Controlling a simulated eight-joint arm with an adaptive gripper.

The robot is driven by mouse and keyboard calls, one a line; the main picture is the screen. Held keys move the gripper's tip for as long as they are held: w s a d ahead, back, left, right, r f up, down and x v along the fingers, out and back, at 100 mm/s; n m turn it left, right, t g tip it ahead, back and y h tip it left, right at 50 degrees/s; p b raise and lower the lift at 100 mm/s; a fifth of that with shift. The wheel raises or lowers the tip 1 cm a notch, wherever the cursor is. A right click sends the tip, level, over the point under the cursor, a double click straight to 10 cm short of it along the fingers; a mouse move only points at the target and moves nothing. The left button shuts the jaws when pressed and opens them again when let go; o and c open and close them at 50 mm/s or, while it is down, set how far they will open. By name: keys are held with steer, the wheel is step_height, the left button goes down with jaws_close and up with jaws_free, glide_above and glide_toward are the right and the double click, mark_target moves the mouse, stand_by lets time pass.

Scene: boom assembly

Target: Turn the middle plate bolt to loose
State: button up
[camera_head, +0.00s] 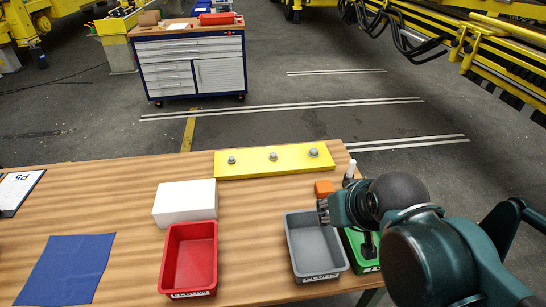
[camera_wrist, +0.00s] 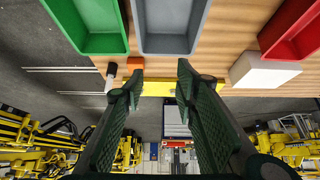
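The yellow plate (camera_head: 250,166) lies along the back edge of the wooden table with three grey bolts on top. The middle plate bolt (camera_head: 273,156) stands between the left bolt (camera_head: 232,160) and the right bolt (camera_head: 314,153). My gripper (camera_head: 323,211) is over the right part of the grey bin, in front of the plate and away from the bolts. In the wrist view my gripper (camera_wrist: 160,72) has its two fingers wide apart with nothing between them. Part of the yellow plate (camera_wrist: 158,87) shows beyond the fingertips; its bolts cannot be made out there.
A grey bin (camera_head: 291,241), a green bin (camera_head: 352,255) and a red bin (camera_head: 167,260) stand at the front. A white box (camera_head: 185,203), an orange block (camera_head: 323,187) and a white-and-black cylinder (camera_head: 350,170) are near the plate. A blue cloth (camera_head: 65,270) lies left.

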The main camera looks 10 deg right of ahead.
steer(key=shift+w+r, duration=0.1)
steer(key=w+a+r+m+g+p, duration=0.25)
steer(key=w+m, duration=0.35)
steer(key=w, duration=0.8)
steer(key=w+a+r+m+g+p, duration=0.15)
steer(key=w+r+m, duration=0.35)
steer(key=w, duration=0.8)
steer(key=w+a+f+m+g+p, duration=0.1)
steer(key=w+f+m+p, duration=0.1)
steer(key=w+f+m, duration=0.2)
steer(key=w+a+f+m+g+p, duration=0.1)
steer(key=w+f+m, duration=0.3)
steer(key=w+f, duration=0.6)
steer(key=w+a+f+m+g+p, duration=0.1)
steer(key=w+f+m, duration=0.4)
steer(key=w, duration=0.6)
steer(key=shift+a+f+p, duration=0.25)
steer(key=shift+f+p, duration=0.2)
steer(key=shift+f, duration=0.1)
steer(key=shift+a+f+p, duration=0.25)
steer(key=shift+f+p, duration=0.15)
steer(key=shift+f, duration=0.15)
steer(key=shift+f, duration=0.15)
